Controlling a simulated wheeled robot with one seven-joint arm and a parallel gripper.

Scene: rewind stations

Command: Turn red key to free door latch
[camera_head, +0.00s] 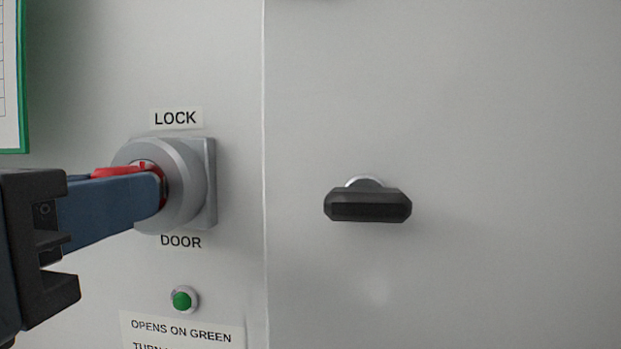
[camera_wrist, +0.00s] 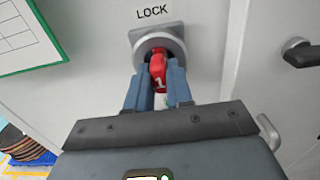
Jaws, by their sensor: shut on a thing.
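The red key (camera_wrist: 157,68) sits in a round grey lock housing (camera_head: 190,172) on a square plate, between labels reading LOCK and DOOR. My gripper (camera_wrist: 160,84) is shut on the red key, one blue finger on each side of it. In the head view my gripper (camera_head: 155,190) comes in from the left and hides most of the key; only some red (camera_head: 118,172) shows above the finger. The door latch is a black handle (camera_head: 368,205) on the grey door panel, lying level. It shows partly in the wrist view (camera_wrist: 302,54).
A green lamp or button (camera_head: 184,299) is below the lock, above a label (camera_head: 182,332) reading OPENS ON GREEN. A green-framed sheet (camera_head: 12,75) hangs at upper left. A vertical seam divides lock panel and door. Orange-brown coiled items (camera_wrist: 22,148) lie at lower left in the wrist view.

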